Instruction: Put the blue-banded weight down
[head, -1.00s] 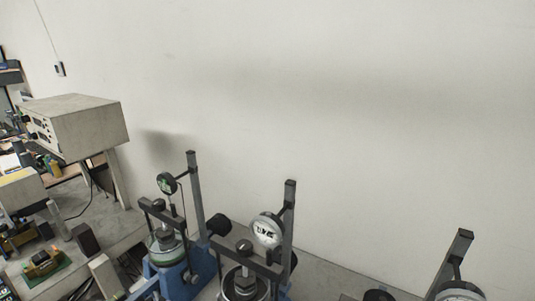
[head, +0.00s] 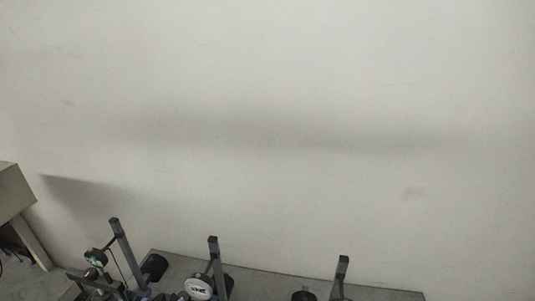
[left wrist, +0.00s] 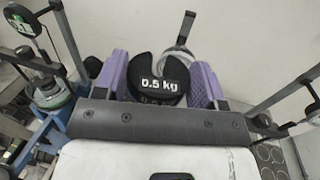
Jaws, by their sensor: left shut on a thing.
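In the left wrist view, my left gripper (left wrist: 159,88) has purple finger pads and is shut on a black slotted weight (left wrist: 155,66). I cannot tell whether the weight touches anything below. My right gripper is in neither view.
A lever frame with a dial (left wrist: 22,20) stands at left in the left wrist view, a grey post (left wrist: 282,97) at right. In the head view, grey posts (head: 214,262) and dials (head: 198,288) line the bottom, before a bare wall (head: 300,100).

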